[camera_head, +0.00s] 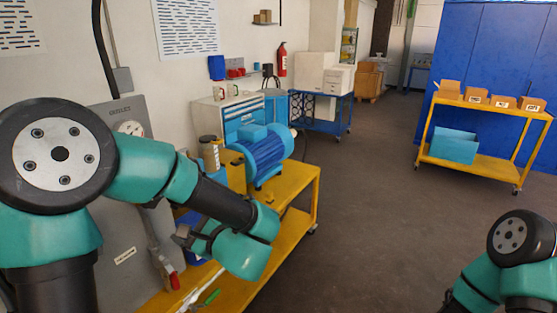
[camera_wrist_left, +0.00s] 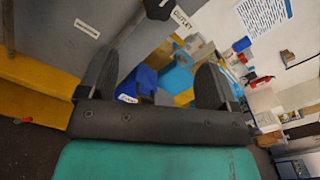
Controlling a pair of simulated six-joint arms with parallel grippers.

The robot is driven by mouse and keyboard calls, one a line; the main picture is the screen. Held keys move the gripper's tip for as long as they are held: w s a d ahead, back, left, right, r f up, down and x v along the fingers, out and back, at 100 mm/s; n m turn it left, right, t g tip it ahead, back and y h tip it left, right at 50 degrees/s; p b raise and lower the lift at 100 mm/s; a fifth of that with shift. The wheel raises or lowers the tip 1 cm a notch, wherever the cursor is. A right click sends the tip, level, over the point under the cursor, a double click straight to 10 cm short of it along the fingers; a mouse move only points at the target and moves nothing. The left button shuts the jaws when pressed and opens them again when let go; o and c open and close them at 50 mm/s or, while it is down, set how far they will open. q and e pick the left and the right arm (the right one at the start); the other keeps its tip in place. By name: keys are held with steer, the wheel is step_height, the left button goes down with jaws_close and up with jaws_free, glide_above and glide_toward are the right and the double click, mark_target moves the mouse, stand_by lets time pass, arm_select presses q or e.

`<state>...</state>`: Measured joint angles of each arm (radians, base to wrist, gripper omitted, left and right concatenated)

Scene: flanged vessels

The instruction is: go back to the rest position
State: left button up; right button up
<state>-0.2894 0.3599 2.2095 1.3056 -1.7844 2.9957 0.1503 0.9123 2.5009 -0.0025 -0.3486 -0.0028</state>
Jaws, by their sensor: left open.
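My left gripper (camera_head: 184,237) is beside the grey cabinet-like unit (camera_head: 130,250), near the yellow trolley (camera_head: 306,190), partly hidden by my wrist in the head view. In the left wrist view its two dark fingers (camera_wrist_left: 154,80) stand wide apart with nothing between them. Beyond them a blue bin (camera_wrist_left: 138,80) with a white label shows. Of my right arm only a teal and black part shows at the lower right of the head view. Its gripper is out of frame.
A blue motor-like machine (camera_head: 264,152) stands on the yellow trolley. Red-handled and green-handled tools (camera_head: 210,297) lie on its lower shelf. A second yellow trolley (camera_head: 485,108) holds cardboard boxes and a blue crate (camera_head: 454,145). The grey floor (camera_head: 385,215) between is clear.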

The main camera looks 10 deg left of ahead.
arm_select(q)
steer(key=w+d+f+m+t+h, duration=0.15)
steer(key=f+m+h, duration=0.25)
steer(key=f+m, duration=0.5)
steer(key=w+d+f+m+t+h, duration=0.1)
steer(key=w+f+m+h, duration=0.3)
steer(key=f+m, duration=0.6)
steer(key=w+d+f+m+t+h, duration=0.15)
steer(key=f+m+h, duration=0.4)
steer(key=m, duration=0.65)
steer(key=s+d+f+m+g+h, duration=0.3)
steer(key=s+f+m, duration=0.5)
steer(key=m, duration=0.3)
steer(key=s+d+f+m+g+h, duration=0.2)
steer(key=s+f+m+g+h, duration=0.2)
steer(key=s+f+m, duration=0.5)
step_height(320, 180, down, 2)
steer(key=m+g, duration=0.2)
steer(key=m, duration=0.1)
steer(key=shift+d+g, duration=0.3)
steer(key=shift+d, duration=0.1)
steer(key=shift+f, duration=0.1)
